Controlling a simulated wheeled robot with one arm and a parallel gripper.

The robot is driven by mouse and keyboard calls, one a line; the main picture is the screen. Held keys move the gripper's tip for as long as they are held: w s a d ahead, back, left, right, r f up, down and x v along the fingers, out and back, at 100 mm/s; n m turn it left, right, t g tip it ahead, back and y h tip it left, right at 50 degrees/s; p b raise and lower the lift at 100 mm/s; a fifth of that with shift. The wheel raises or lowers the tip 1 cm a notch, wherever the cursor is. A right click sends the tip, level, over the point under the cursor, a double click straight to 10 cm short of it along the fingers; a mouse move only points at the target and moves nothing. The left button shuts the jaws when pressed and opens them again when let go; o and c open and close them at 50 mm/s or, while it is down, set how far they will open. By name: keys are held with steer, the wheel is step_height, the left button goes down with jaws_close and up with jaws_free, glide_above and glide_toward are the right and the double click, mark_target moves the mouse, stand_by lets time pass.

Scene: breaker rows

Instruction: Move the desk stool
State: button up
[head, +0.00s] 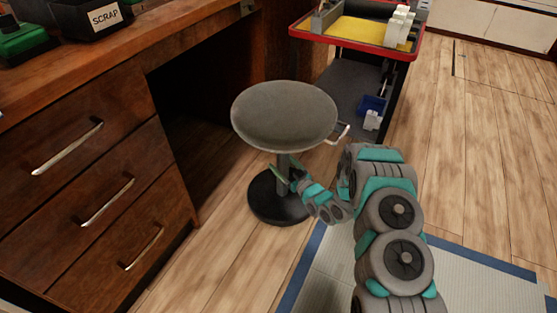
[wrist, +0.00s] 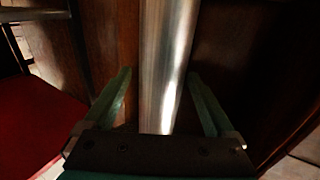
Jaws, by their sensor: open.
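The desk stool (head: 284,118) stands upright on the wood floor, in front of the desk's dark knee space. It has a round grey seat, a metal post (wrist: 162,60) and a round black base (head: 280,205). My gripper (head: 284,172) is below the seat at the post's height. In the wrist view the open fingers (wrist: 158,78) stand on either side of the post, with gaps showing on both sides. In the head view the seat and my wrist hide part of the post.
The wooden desk (head: 95,175) with drawers stands left of the stool. A red-rimmed cart (head: 352,38) stands behind it to the right, close to the seat's hook-like handle (head: 340,135). A grey mat (head: 470,280) with a blue border lies at front right. Open floor (head: 480,150) lies at right.

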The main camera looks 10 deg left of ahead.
mark_target(287, 168)
steer(key=shift+v, duration=2.2)
